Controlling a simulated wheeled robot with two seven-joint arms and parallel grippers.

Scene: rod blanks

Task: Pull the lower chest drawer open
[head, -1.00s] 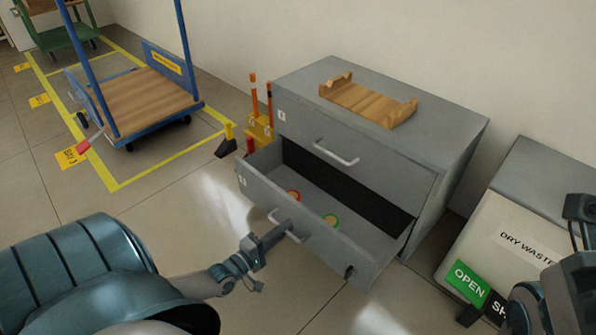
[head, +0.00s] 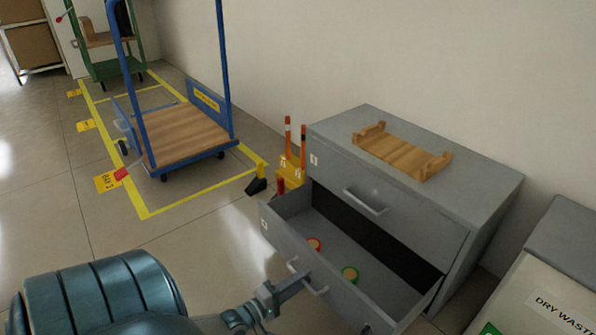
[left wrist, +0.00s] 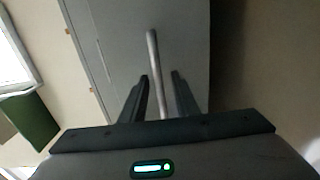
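The grey chest (head: 478,200) stands against the wall. The upper drawer (head: 400,205) is shut. My left gripper (head: 303,283) is at the lower drawer's bar handle (head: 322,291). In the left wrist view the handle bar (left wrist: 153,50) runs between the two fingers of my left gripper (left wrist: 160,80). The fingers stand apart, with a visible gap beside the bar. My right gripper is out of view.
A wooden cradle (head: 400,155) sits on the chest. A grey-topped dry-waste bin (head: 565,240) stands at the right. A blue trolley (head: 185,135) stands inside yellow floor lines, with a yellow stand (head: 290,170) beside the chest.

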